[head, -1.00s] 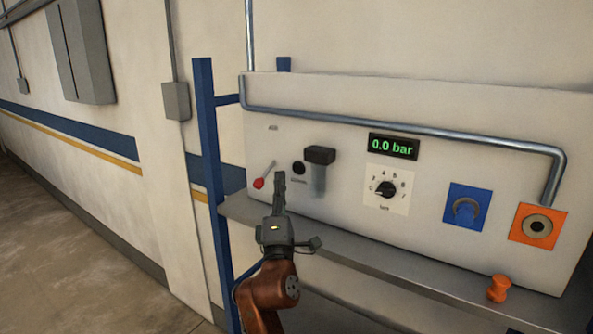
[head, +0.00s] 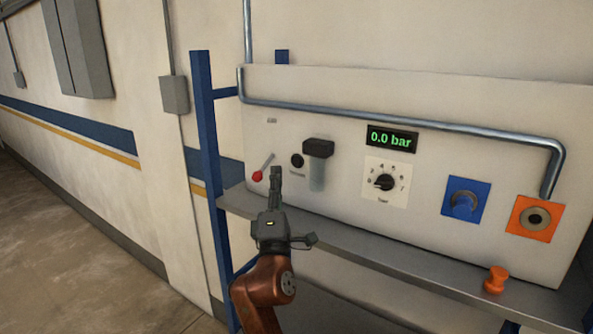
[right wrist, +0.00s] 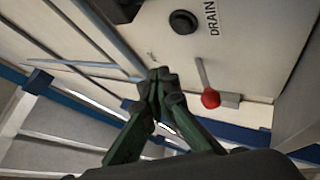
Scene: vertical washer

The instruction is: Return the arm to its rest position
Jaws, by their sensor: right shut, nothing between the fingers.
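My right gripper (head: 275,172) is shut and empty. In the head view it points up in front of the lower left part of the white panel (head: 345,215), just right of the red-tipped lever (head: 258,176). In the right wrist view its closed fingers (right wrist: 160,82) show at the middle, with the lever's red ball (right wrist: 210,98) to their right and apart from them. My right arm (head: 265,285) reaches up from the bottom of the head view. My left gripper is not in view.
The panel bears a black knob (head: 297,160), a dark-capped clear cylinder (head: 318,150), a 0.0 bar display (head: 391,138), a dial (head: 385,183), a blue plate (head: 465,201) and an orange plate (head: 535,219). A grey shelf (head: 400,265) holds an orange plug (head: 495,280). A blue post (head: 209,150) stands left.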

